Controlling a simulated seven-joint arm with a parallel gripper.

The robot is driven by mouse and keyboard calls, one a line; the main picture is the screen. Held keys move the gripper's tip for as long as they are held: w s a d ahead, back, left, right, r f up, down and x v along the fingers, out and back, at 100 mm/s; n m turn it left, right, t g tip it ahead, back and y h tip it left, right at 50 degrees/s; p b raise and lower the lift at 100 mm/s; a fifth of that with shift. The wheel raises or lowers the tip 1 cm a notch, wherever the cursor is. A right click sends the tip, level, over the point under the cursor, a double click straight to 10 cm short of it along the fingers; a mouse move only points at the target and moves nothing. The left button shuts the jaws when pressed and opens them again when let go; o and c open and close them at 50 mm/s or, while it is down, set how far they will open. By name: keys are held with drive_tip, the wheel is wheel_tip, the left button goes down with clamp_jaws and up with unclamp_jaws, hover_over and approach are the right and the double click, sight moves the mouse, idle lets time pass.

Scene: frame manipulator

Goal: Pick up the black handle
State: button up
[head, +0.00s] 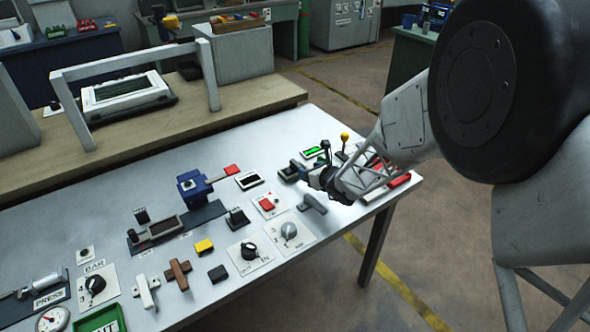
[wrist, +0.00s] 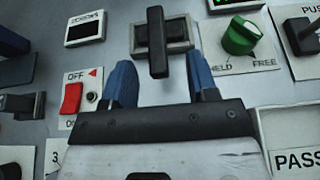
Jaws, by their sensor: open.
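The black handle (wrist: 157,42) stands out from a grey-rimmed dark base in the wrist view, upright in the picture, near the top centre. In the head view it appears as a dark bar (head: 299,166) just left of my gripper (head: 321,181). In the wrist view the two blue fingers of my gripper (wrist: 160,80) are apart, one on each side of the handle's lower end, with visible gaps. The gripper is open and holds nothing. Depth between fingertips and handle is hard to judge.
A red OFF switch (wrist: 72,98) lies left of the fingers, a small screen (wrist: 85,28) at upper left, and a green knob (wrist: 240,36) close on the right. A grey handle (head: 313,203) stands in front of my gripper. Other controls crowd the metal table (head: 330,235).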

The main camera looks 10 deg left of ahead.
drive_tip(key=shift+x, duration=2.6)
drive_tip(key=shift+s+a, duration=0.15)
clamp_jaws()
drive_tip(key=shift+r, duration=0.1)
drive_tip(key=shift+r, duration=4.95)
